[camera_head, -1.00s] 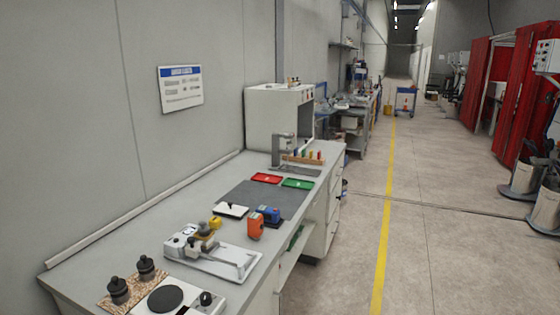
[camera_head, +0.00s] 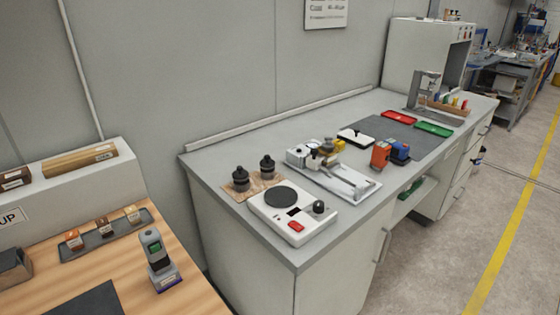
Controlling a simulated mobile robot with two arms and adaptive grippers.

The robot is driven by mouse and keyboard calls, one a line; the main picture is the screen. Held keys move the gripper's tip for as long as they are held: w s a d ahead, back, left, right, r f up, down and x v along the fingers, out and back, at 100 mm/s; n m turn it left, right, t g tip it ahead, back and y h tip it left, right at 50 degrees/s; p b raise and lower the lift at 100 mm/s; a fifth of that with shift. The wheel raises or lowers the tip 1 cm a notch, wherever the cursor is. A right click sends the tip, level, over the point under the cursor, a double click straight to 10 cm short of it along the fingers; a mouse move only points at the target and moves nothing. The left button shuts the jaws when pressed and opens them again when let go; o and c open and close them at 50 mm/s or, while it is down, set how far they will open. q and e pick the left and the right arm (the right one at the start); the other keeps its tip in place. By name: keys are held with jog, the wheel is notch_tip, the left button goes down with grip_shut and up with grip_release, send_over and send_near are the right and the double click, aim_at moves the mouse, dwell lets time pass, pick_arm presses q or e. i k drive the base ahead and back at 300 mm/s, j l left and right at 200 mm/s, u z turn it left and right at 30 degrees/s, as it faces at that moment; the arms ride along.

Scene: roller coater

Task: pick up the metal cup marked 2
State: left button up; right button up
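I see no metal cup with a readable 2 in this view. Two dark, knobbed pieces, one at the left (camera_head: 240,178) and one at the right (camera_head: 267,167), stand upright on a speckled brown mat (camera_head: 238,196) at the near end of the grey bench (camera_head: 220,168). I cannot tell whether either bears a mark. Neither of my grippers is in view.
A white hotplate-like device (camera_head: 292,226) sits beside the mat. A white coater-like device (camera_head: 350,188), an orange block (camera_head: 381,155), a red tray (camera_head: 399,117) and a green tray (camera_head: 433,130) lie farther along. A wooden table (camera_head: 125,270) stands front left. Open floor lies right.

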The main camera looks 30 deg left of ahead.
aim_at(267, 174)
jog(key=i+l, duration=0.7)
jog(key=i, duration=0.15)
